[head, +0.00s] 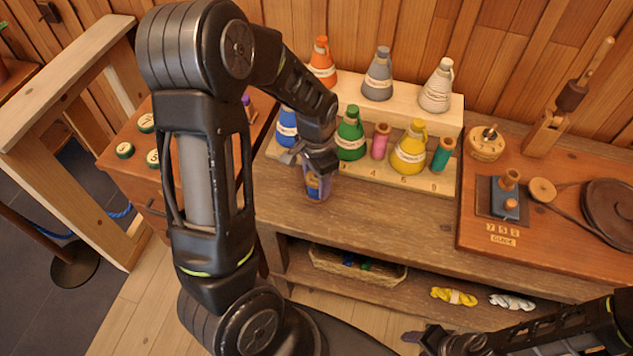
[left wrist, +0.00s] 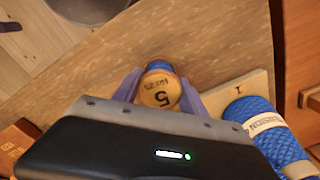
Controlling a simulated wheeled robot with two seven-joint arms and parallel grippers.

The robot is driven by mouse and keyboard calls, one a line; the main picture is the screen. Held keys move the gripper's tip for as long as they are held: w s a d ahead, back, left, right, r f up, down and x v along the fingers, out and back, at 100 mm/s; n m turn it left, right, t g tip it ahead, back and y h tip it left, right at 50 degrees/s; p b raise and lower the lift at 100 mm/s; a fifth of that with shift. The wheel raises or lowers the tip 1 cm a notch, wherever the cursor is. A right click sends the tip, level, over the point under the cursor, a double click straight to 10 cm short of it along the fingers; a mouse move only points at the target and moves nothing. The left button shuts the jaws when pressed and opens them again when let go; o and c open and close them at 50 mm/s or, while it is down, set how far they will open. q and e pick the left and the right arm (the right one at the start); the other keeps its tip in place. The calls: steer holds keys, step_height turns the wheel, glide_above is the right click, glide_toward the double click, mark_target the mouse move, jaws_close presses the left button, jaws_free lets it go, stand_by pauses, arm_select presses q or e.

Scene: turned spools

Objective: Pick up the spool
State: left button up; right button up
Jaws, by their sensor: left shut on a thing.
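The blue-thread spool (head: 315,188) is between the fingers of my left gripper (head: 319,178), in front of the cone rack near the table's front edge. In the left wrist view the spool's wooden end (left wrist: 160,92) faces the camera, marked 5, with blue thread behind it. The purple fingers of the left gripper (left wrist: 158,90) press on it from both sides. Whether the spool touches the tabletop I cannot tell. A pink spool (head: 380,142) and a teal spool (head: 442,155) stand on the rack. My right gripper (head: 418,338) is low at the bottom right, its jaws unclear.
The stepped rack (head: 350,97) holds several thread cones, including a green cone (head: 351,135) and a yellow cone (head: 409,150). A winding device (head: 507,195) stands on the right. A basket (head: 357,265) sits on the lower shelf. The tabletop front is mostly clear.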

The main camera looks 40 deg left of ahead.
arm_select(q)
step_height(320, 180, up, 10)
steer(key=shift+f+b, duration=0.2)
steer(key=shift+b, duration=0.25)
steer(key=shift+f, duration=0.1)
stand_by(0.3)
